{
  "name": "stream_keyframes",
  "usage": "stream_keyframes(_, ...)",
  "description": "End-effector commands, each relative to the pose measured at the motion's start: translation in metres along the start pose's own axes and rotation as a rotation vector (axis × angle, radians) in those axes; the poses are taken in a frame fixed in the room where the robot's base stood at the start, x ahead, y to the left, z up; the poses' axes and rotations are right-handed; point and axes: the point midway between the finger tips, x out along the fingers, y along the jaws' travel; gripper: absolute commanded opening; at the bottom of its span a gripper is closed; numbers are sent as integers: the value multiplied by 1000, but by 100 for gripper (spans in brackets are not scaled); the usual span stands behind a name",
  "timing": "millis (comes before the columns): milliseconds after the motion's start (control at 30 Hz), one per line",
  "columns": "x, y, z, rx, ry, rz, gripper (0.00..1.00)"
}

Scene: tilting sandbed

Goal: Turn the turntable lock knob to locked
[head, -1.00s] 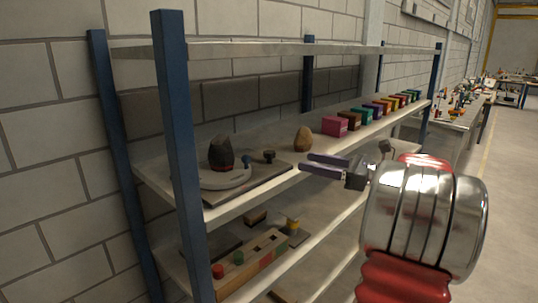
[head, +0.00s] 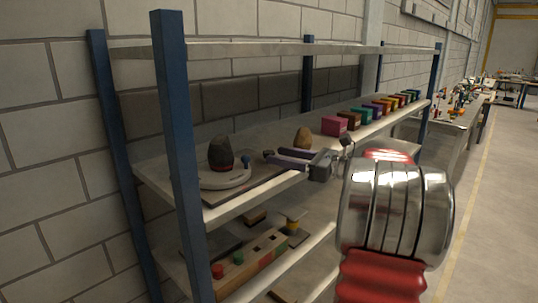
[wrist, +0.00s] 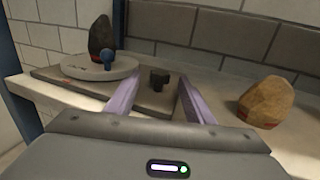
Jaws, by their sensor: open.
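The turntable is a pale round disc (head: 222,181) on a flat dark base board (wrist: 60,77), on the shelf. A dark stone with a red band (head: 221,153) stands on the disc, and a blue knob (wrist: 110,61) sits at its near right edge. A dark knob (wrist: 158,80), apparently the lock knob, stands on the board right of the disc. My gripper (wrist: 160,75) is open, its two purple fingers on either side of the dark knob as the wrist view sees it. I cannot tell if they touch it. The knob's markings are too small to read.
A brown stone (wrist: 266,101) stands on the shelf right of the board. A row of coloured boxes (head: 335,125) runs farther right. Blue posts (head: 180,150) and an upper shelf frame the space. A lower shelf holds a block with coloured pegs (head: 250,258).

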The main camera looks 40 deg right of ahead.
Motion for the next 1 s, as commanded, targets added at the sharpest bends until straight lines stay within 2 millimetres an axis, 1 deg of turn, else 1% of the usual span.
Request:
stream_keyframes(33, 9, 0, 0, 0, 0, 2, 48)
stream_keyframes(100, 19, 1, 0, 0, 1, 3, 48)
stream_keyframes(200, 32, 1, 0, 0, 0, 3, 48)
stream_keyframes(300, 40, 0, 0, 1, 0, 1, 48)
stream_keyframes(433, 46, 0, 0, 0, 0, 0, 48)
stream_keyframes(700, 46, 0, 0, 0, 0, 0, 47)
stream_keyframes(1000, 46, 0, 0, 0, 0, 0, 26)
